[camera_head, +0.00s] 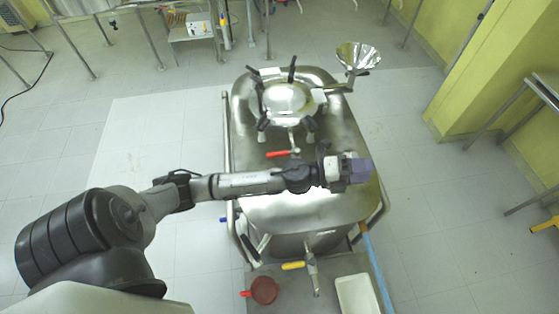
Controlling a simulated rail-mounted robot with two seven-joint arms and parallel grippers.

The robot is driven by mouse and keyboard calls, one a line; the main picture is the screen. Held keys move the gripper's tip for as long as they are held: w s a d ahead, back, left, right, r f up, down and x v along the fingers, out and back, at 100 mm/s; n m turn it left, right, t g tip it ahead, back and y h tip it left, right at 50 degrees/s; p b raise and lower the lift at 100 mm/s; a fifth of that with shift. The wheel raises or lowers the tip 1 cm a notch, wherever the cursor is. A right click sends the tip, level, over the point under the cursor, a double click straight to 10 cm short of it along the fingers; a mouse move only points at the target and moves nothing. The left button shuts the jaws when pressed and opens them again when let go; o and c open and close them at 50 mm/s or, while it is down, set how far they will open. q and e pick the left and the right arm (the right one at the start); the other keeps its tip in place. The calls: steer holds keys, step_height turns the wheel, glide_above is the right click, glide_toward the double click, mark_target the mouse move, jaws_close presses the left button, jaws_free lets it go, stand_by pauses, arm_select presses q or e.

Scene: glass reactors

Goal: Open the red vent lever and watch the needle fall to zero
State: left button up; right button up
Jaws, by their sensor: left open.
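The steel reactor vessel (335,207) stands in the middle of the view, with a round clamped lid (288,98) on its top. A red lever (282,153) sits on a short pipe just in front of the lid, pointing left. My left arm reaches across the vessel from the left. My left gripper (360,171) is over the vessel's right side, to the right of and slightly nearer than the red lever, apart from it; its finger gap is too small to make out. No gauge face or needle can be made out. My right gripper is out of view.
A steel funnel (357,57) sticks out at the vessel's back right. At the front are a yellow-handled valve (293,265), a red round container (265,290) and a white tray (357,294). A yellow-green pillar (465,95) stands right.

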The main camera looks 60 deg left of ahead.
arm_select(q)
step_height(320, 180, down, 7)
steer(key=w+a+m+g+h+b, duration=0.1)
steer(key=w+m+g+h+b, duration=0.2)
steer(key=m+g, duration=0.55)
steer(key=m+g+y+b, duration=0.7)
steer(key=g+y+b, duration=0.2)
steer(key=y+b, duration=0.35)
glide_toward(284, 153)
steer(key=shift+g, duration=0.25)
steer(key=f, duration=0.2)
steer(key=s+f+b, duration=0.1)
steer(key=f, duration=0.2)
steer(key=s+f, duration=0.1)
steer(key=f, duration=0.2)
steer(key=shift+a+f, duration=0.1)
steer(key=shift+a, duration=0.2)
steer(key=shift+d+f, duration=0.1)
steer(key=shift+f, duration=0.6)
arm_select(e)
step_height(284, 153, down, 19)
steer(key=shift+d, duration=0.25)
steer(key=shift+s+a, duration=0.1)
arm_select(q)
steer(key=c, duration=0.8)
jaws_close()
